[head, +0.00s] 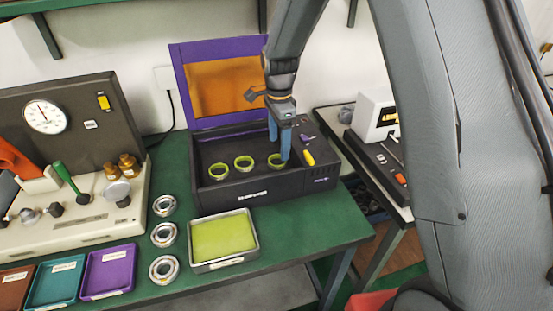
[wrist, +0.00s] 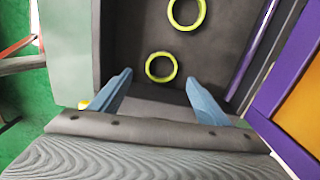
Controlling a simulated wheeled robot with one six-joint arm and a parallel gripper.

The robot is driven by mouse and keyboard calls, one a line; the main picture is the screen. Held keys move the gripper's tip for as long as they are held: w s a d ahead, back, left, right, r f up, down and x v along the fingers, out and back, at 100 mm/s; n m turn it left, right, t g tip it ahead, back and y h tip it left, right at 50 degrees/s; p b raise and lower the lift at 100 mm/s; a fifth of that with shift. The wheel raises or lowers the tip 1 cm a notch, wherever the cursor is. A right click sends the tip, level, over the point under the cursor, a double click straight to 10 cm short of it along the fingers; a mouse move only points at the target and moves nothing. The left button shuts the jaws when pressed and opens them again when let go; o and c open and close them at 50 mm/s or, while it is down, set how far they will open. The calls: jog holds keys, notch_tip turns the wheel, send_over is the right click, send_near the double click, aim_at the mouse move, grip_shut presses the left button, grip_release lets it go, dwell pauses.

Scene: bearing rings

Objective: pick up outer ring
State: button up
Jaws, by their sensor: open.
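Three yellow-green rings lie in a row in a dark open box: a left ring (head: 219,171), a middle ring (head: 244,163) and a right ring (head: 275,161). My gripper (head: 280,147) is open and points down into the box at the right ring, and its fingers partly cover that ring in the head view. In the wrist view, the near ring (wrist: 161,80) shows between my open fingertips (wrist: 159,76), with another ring (wrist: 186,27) farther up. No ring is held. I cannot tell how far the fingertips are above the ring.
The box (head: 270,190) has a raised purple-edged lid (head: 180,85) behind and a yellow knob (head: 308,158) at right. Several metal bearings (head: 164,269) stand left of a yellow-green padded tray (head: 225,237). A gauge unit (head: 85,220) and coloured trays (head: 108,270) are farther left.

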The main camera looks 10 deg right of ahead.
aim_at(277, 160)
jog(key=shift+a+f+p, duration=0.2)
jog(key=shift+f+p, duration=1.1)
jog(key=shift+f, duration=1.45)
jog(key=shift+c, duration=0.3)
jog(key=c, duration=1.2)
jog(key=shift+o, duration=0.2)
